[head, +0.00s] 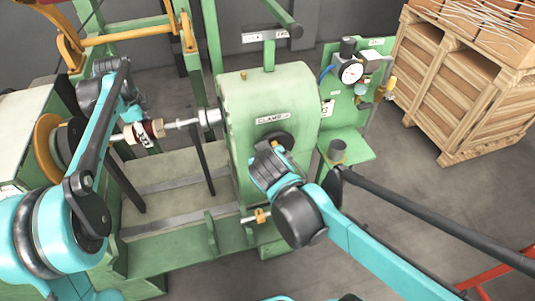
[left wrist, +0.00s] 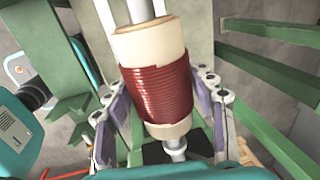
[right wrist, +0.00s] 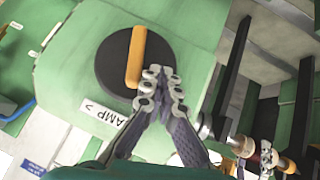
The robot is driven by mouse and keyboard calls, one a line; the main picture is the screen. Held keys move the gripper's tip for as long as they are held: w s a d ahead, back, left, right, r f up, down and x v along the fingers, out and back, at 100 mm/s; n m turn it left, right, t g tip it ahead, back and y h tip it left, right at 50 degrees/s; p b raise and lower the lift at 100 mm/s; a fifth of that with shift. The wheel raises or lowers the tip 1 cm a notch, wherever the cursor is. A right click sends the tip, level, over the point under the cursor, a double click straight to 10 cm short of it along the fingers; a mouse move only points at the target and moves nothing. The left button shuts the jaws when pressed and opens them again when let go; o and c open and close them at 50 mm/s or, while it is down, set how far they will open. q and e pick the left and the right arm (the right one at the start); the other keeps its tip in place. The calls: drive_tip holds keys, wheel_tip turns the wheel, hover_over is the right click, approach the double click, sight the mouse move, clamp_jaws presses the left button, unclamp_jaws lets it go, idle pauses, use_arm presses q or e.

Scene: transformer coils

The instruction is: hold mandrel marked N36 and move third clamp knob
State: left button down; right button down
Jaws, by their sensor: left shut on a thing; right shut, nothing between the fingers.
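The mandrel (head: 183,123) lies level between the faceplate on the left and the green housing. Its cream body carries a dark red winding (left wrist: 157,88); no N36 mark is readable. My left gripper (head: 146,134) is shut around it, with a finger on either side in the left wrist view. In the head view the right gripper partly hides the knob.
The green housing (head: 240,115) stands in the middle. A pressure gauge (head: 350,73) is on a green panel at its right. A wooden crate (head: 450,95) stands at the back right. Dark upright bars (head: 202,160) stand below the mandrel.

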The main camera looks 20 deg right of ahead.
drive_tip(key=v, duration=1.1)
drive_tip(key=c, duration=1.9)
unclamp_jaws()
drive_tip(key=shift+s+r, duration=0.2)
drive_tip(key=o, duration=0.4)
drive_tip(key=shift+r, duration=0.15)
drive_tip(key=m+g+h, duration=0.1)
drive_tip(key=g+h, duration=0.1)
drive_tip(key=g, duration=0.7)
approach(286, 139)
wheel_tip(286, 139, down, 2)
drive_tip(key=s+a, duration=0.1)
drive_tip(key=a, duration=0.2)
drive_tip(key=x, duration=1.1)
drive_tip(key=shift+s+f, duration=0.2)
drive_tip(key=shift+f, duration=0.1)
